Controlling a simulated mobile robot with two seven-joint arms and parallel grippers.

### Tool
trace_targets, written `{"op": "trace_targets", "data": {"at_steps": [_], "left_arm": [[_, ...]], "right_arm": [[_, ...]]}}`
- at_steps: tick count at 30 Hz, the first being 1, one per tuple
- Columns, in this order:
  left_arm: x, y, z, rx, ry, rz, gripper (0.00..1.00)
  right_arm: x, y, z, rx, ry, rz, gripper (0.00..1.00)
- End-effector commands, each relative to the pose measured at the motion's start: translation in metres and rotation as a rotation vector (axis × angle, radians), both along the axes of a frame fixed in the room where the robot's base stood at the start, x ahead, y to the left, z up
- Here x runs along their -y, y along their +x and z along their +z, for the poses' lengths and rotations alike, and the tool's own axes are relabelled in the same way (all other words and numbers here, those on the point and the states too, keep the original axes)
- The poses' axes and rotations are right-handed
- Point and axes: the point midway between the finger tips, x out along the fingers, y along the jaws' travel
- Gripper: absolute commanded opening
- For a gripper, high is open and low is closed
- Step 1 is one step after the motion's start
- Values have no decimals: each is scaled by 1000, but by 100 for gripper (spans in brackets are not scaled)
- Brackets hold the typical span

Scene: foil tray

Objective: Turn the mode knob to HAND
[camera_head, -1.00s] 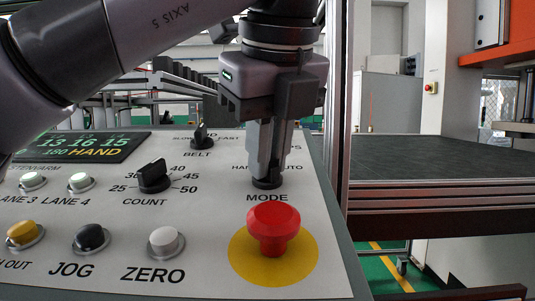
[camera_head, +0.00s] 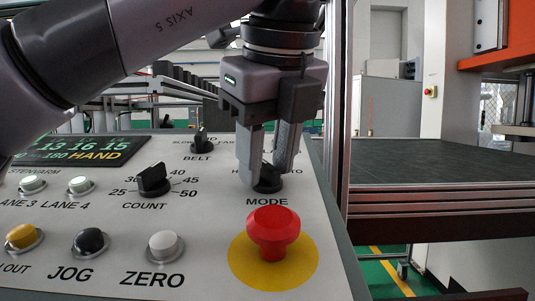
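The black mode knob (camera_head: 267,181) sits above the MODE label on the sloped grey panel (camera_head: 205,212). My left gripper (camera_head: 267,183) points down over it, with its two fingers spread apart on either side of the knob. The fingers hide part of the knob and most of the labels around it, so I cannot read its pointer direction. The display (camera_head: 75,150) at the panel's upper left reads HAND in yellow. My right gripper is not in view.
A red emergency button (camera_head: 273,232) on a yellow disc stands just in front of the mode knob. The count knob (camera_head: 154,180) and belt knob (camera_head: 202,142) lie to the left. Push buttons line the panel's front left. A dark conveyor (camera_head: 440,170) lies to the right.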

Motion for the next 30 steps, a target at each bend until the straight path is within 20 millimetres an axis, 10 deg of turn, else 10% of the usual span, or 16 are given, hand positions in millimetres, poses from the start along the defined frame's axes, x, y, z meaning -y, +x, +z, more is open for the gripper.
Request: {"op": "trace_targets", "data": {"at_steps": [18,30], "left_arm": [[6,-26,61,3,0,2,38],[6,-29,65,0,0,0,38]], "right_arm": [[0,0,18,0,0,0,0],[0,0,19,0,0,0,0]]}}
